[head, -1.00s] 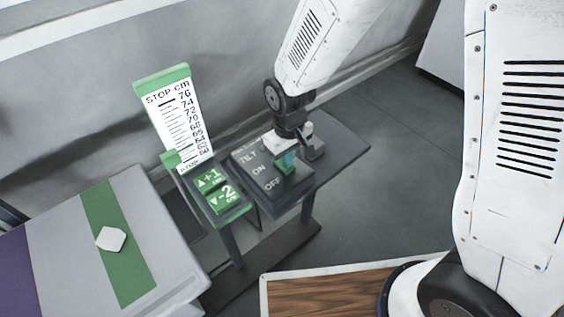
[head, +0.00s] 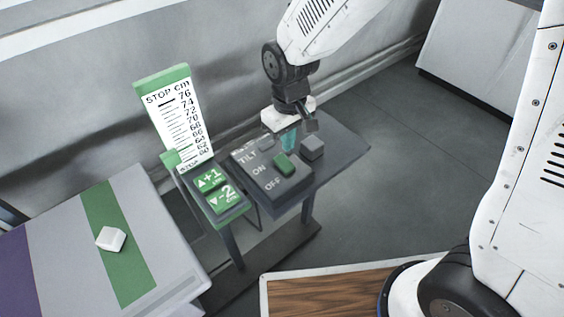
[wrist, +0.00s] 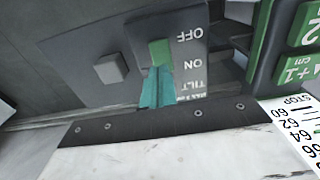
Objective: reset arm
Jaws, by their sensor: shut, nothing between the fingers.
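My gripper (head: 290,140) is above the dark control panel (head: 262,178) in the head view, with its teal fingers shut and nothing between them. In the wrist view the gripper (wrist: 157,75) points at the green switch (wrist: 160,52), which sits near the OFF and ON labels. The green switch (head: 284,165) stands clear below the fingertips in the head view. Whether the fingertips touch it cannot be told from the wrist view. A grey block (head: 312,147) sits on the panel table right of the switch, and it also shows in the wrist view (wrist: 110,68).
Green +1 and -2 buttons (head: 222,199) are left of the panel. A STOP cm scale (head: 180,120) stands behind them. A bench with a green stripe (head: 130,275) holds a white block (head: 111,239). Open floor (head: 400,190) lies right of the table.

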